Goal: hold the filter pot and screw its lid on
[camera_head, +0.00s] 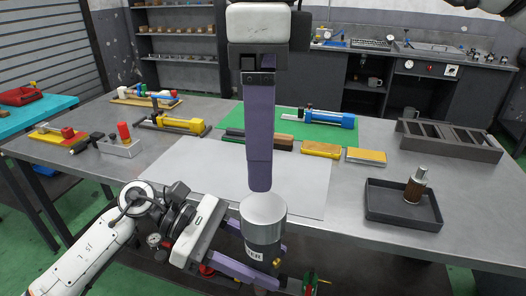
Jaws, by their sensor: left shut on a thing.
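I cannot make out a lid.
A dark tray (375,216) at the right holds a brown cylinder with a silver top (416,184). A slotted grey rack (475,151) stands behind it. The pale sheet (302,186) is mostly clear.

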